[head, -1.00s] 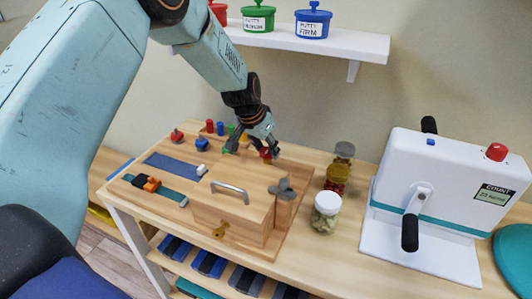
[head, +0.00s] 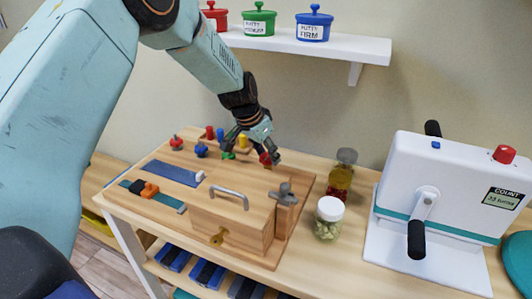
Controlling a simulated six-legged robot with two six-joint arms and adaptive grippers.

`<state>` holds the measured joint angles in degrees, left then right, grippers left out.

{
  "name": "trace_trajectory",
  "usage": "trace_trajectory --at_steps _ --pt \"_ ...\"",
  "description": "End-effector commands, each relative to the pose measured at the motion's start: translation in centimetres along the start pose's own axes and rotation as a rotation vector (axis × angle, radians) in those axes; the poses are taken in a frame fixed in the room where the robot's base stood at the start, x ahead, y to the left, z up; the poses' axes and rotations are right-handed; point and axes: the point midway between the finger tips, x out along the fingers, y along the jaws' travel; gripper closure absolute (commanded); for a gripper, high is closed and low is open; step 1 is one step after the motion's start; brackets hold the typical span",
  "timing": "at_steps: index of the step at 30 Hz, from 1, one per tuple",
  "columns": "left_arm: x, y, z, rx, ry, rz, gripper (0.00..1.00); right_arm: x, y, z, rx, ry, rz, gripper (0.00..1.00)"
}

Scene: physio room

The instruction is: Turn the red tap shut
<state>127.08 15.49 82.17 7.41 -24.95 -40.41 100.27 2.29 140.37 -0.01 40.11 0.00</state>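A small red fitting (head: 265,158), which looks like the red tap, sits at the back right of the wooden board (head: 170,221). My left gripper (head: 252,154) reaches down over the back of the board from the upper left. Its fingers are spread apart, with one tip right beside the red fitting. I cannot tell if they touch. The gripper partly hides that area, including the fitting's handle position. Another red knob (head: 176,142) stands at the board's back left, beside a blue knob (head: 201,150). My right gripper is not in view.
A wooden box with a metal handle (head: 229,192) and a grey latch (head: 284,190) rises at the board's front right. A white-lidded jar (head: 329,218), other jars (head: 341,178) and a white crank machine (head: 455,190) stand to the right. A shelf (head: 340,46) hangs above.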

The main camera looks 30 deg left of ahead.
Motion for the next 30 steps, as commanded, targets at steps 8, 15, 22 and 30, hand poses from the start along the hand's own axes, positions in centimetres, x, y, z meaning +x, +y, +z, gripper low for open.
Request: trace_trajectory --at_steps 8,15,22,30 --pt "0.1 0.1 0.1 -0.001 -0.003 0.002 0.33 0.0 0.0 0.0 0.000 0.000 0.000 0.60" --pt "-0.1 0.1 0.1 -0.002 -0.003 0.002 0.33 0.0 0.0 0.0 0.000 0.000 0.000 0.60" --pt "-2.9 0.0 0.0 -0.002 0.001 0.002 0.33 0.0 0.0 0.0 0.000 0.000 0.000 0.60" --pt "-8.4 0.0 0.0 -0.001 0.001 0.002 0.33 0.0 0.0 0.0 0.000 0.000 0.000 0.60"
